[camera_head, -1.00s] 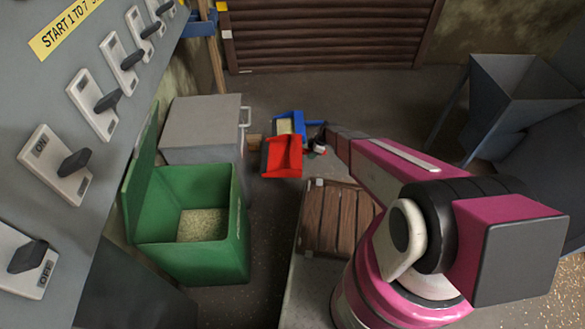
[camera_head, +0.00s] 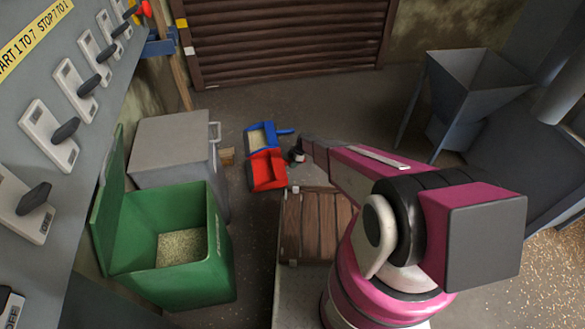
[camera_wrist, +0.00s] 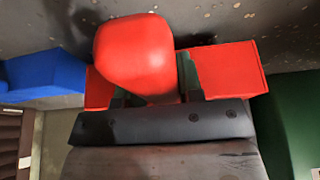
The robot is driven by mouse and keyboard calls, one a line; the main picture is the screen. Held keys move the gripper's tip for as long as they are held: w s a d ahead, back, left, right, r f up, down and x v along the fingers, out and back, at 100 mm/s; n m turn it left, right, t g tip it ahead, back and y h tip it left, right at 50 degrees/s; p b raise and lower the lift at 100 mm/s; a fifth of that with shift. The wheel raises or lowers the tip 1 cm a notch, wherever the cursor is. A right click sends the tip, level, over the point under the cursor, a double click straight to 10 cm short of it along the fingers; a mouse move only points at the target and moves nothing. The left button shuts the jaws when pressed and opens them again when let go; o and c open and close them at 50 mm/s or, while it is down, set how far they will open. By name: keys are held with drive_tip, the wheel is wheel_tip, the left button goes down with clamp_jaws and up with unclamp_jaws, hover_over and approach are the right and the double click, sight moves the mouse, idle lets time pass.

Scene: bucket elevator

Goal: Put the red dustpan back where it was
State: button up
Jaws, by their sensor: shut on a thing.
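The red dustpan (camera_head: 266,171) is near the middle of the head view, beside a blue dustpan (camera_head: 262,137) that holds pale grain. My gripper (camera_head: 297,156) is at its right side. In the wrist view my gripper (camera_wrist: 155,100) is shut on the red handle (camera_wrist: 135,55), which bulges towards the camera. The red pan (camera_wrist: 235,70) shows behind the fingers. Whether the red dustpan touches the floor or the blue dustpan is hard to tell.
An open green bin (camera_head: 205,270) with grain stands at the left, by a grey cabinet (camera_head: 165,150). A wooden slatted crate (camera_head: 315,225) is below my arm. A grey hopper (camera_head: 470,90) stands at the right. A switch panel (camera_head: 60,100) lines the left edge. Floor is clear at the back.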

drive_tip(key=f, duration=0.4)
drive_tip(key=shift+w+f, duration=0.1)
drive_tip(key=shift+w, duration=0.1)
drive_tip(key=o, duration=1.1)
